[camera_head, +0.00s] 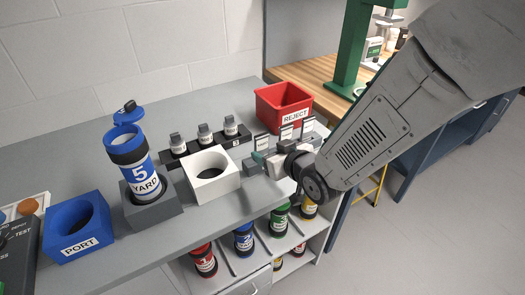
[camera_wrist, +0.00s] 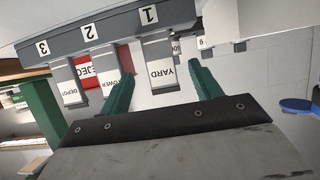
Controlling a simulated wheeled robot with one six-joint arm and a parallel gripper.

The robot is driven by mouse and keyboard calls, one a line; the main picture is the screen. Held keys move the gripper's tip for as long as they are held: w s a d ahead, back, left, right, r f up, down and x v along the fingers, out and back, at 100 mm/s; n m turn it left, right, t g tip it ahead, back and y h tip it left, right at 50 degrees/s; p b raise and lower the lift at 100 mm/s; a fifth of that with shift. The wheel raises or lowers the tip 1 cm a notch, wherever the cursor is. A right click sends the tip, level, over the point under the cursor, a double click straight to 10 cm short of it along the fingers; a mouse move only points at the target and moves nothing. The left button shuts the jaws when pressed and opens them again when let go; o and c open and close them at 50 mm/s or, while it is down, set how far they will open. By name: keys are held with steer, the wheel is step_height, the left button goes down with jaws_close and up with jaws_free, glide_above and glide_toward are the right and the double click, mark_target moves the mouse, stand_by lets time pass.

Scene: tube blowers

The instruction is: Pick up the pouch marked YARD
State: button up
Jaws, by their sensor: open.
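The pouch marked YARD (camera_wrist: 161,72) is a pale pouch with a white label, in the grey rack (camera_wrist: 110,35) at position 1 in the wrist view, which looks upside down. My gripper (camera_wrist: 160,82) is open, with one green finger to each side of this pouch in the picture. I cannot tell whether either finger touches it. In the head view my gripper (camera_head: 258,160) is in front of the pouches, whose labels are too small to read there. The pouch marked DEPOT (camera_wrist: 71,88) is at position 3. Another pouch (camera_wrist: 104,84), partly hidden by a finger, is at position 2.
The red REJECT bin (camera_head: 284,103) stands behind the pouches. A white socket block (camera_head: 212,183) is left of my gripper. A blue canister marked 5 YARD (camera_head: 138,170) stands in a grey block, beside the blue PORT block (camera_head: 76,232). Several canisters stand on the shelves below.

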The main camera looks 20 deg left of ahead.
mark_target(263, 149)
steer(key=x, duration=0.7)
steer(key=shift+w+a+f, duration=0.1)
steer(key=shift+a+f, duration=0.05)
steer(key=shift+f, duration=0.05)
steer(key=c, duration=1.1)
